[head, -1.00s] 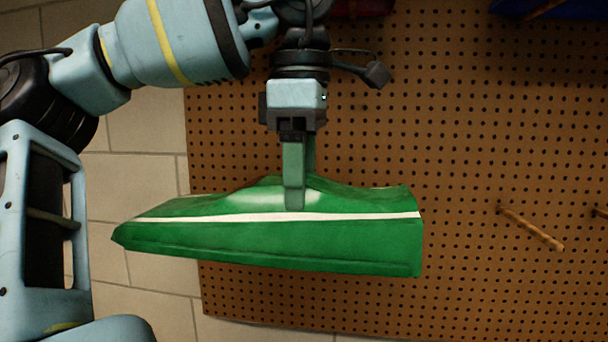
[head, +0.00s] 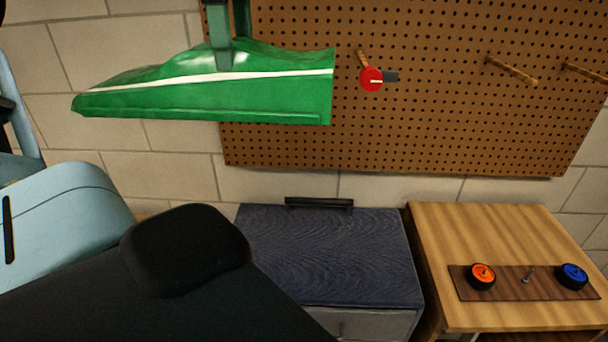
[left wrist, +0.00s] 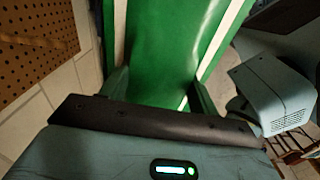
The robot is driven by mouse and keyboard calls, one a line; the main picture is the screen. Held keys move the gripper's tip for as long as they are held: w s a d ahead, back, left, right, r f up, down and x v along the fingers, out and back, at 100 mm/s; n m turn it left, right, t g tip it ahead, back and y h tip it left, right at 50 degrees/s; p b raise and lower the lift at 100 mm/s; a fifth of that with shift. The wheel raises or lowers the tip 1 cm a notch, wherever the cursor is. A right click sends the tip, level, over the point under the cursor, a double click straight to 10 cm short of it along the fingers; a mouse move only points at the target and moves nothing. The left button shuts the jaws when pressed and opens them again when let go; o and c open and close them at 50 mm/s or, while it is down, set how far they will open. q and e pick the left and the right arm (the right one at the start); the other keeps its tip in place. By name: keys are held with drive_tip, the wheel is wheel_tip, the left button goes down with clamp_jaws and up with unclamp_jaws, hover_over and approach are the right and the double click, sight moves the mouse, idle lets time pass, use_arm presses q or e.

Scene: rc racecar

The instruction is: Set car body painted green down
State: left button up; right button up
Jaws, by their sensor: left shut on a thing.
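The green car body (head: 200,98) with a white stripe hangs in the air at the upper left of the head view, in front of the wall. My left gripper (head: 226,58) is shut on its top edge from above; only the finger part shows at the frame's top. In the left wrist view the green car body (left wrist: 175,50) fills the space beyond the gripper, and the fingers (left wrist: 155,85) lie along its sides. My right gripper is not in view.
A dark blue-topped cabinet (head: 330,250) and a wooden table (head: 480,225) stand below. On the table a brown board (head: 520,290) holds an orange-centred wheel (head: 481,276) and a blue-centred wheel (head: 572,276). A pegboard (head: 430,120) with wooden pegs covers the wall; a red round item (head: 371,79) hangs there.

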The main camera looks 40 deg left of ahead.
use_arm(q)
drive_tip(key=w+a+f+m, duration=0.1)
drive_tip(key=a+f+m, duration=0.1)
drive_tip(key=a+f, duration=0.45)
drive_tip(key=w+a+f+m, duration=0.1)
drive_tip(key=a+f+m, duration=0.2)
drive_tip(key=f, duration=0.7)
drive_tip(key=w+d+f+m, duration=0.2)
drive_tip(key=f+m, duration=0.1)
drive_tip(key=f, duration=0.3)
drive_tip(key=w+d+f+m, duration=0.1)
drive_tip(key=d+f+m, duration=0.15)
drive_tip(key=f, duration=0.35)
drive_tip(key=w+d+f+m, duration=0.3)
drive_tip(key=d+f+m, duration=0.2)
drive_tip(key=d, duration=0.6)
drive_tip(key=w+d+f+m, duration=0.2)
drive_tip(key=d+f+m, duration=0.3)
drive_tip(key=d+m, duration=0.5)
drive_tip(key=shift+w+d, duration=0.4)
drive_tip(key=shift+d, duration=0.2)
drive_tip(key=shift+s+d, duration=0.1)
